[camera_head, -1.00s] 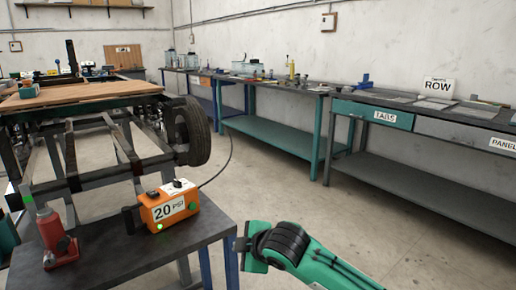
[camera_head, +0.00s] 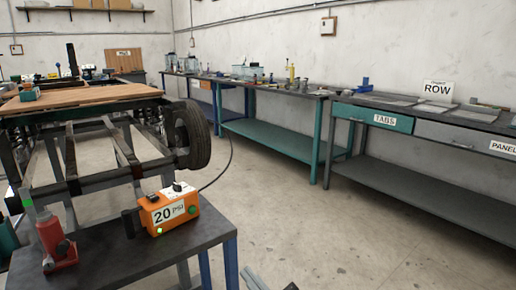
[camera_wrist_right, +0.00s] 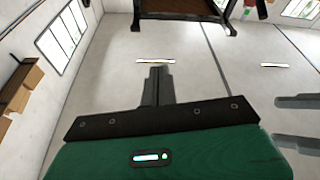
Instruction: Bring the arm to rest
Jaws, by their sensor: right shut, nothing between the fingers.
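My right gripper (camera_head: 253,279) shows only as grey finger parts at the bottom edge of the head view, just right of the near table's leg. In the right wrist view its two grey fingers (camera_wrist_right: 158,72) lie together in front of the green housing, shut with nothing between them. No object touches it. My left gripper is not in view.
An orange 20 PSI box (camera_head: 169,208) and a red jack (camera_head: 54,240) stand on the dark near table (camera_head: 110,262). A vehicle frame with a tyre (camera_head: 192,135) is behind them. Benches (camera_head: 270,138) line the wall. The middle floor (camera_head: 330,225) is clear.

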